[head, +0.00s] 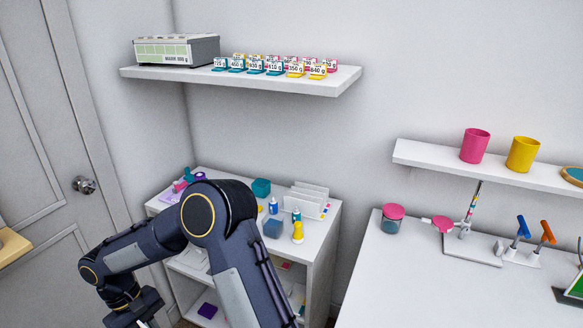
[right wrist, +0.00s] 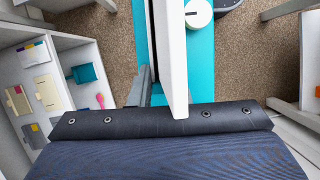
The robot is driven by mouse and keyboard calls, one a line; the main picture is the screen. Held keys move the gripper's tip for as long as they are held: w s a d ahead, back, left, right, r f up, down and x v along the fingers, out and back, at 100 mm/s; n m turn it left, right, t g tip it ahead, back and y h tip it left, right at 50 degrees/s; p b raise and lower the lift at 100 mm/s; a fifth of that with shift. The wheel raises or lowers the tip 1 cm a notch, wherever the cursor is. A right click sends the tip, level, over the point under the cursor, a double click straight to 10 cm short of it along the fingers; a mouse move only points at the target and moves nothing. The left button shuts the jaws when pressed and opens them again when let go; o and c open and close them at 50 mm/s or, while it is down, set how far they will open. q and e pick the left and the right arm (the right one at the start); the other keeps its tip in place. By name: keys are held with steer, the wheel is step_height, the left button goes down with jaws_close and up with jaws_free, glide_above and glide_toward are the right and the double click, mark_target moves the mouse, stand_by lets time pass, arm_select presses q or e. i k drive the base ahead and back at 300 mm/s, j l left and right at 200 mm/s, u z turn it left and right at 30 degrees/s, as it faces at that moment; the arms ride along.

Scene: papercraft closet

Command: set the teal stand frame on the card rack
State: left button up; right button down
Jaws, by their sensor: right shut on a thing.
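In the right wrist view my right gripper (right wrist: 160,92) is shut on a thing. A broad teal piece (right wrist: 204,70), which I take for the teal stand frame, shows between and behind the fingers. A long white panel (right wrist: 173,50) crosses in front of it and hides part of the jaws. How the two join is unclear. In the head view a white slotted rack (head: 311,203), which looks like the card rack, stands upright on the cabinet top, at its back right. My left gripper (head: 143,319) is cut off at the bottom edge; its fingertips are hidden.
The white cabinet (head: 322,238) also holds bottles, a blue-grey box (head: 273,229) and a teal box (head: 261,187). My left arm covers part of its front. Above hangs a shelf (head: 270,84) with a scale (head: 177,50) and small cards. A white table (head: 400,285) stands at right.

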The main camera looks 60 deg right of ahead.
mark_target(425, 160)
steer(key=i+z, duration=0.35)
steer(key=i+j+z, duration=0.15)
steer(key=z, duration=0.25)
steer(key=i+j+z, duration=0.35)
steer(key=i+l, duration=0.05)
steer(key=l, duration=0.05)
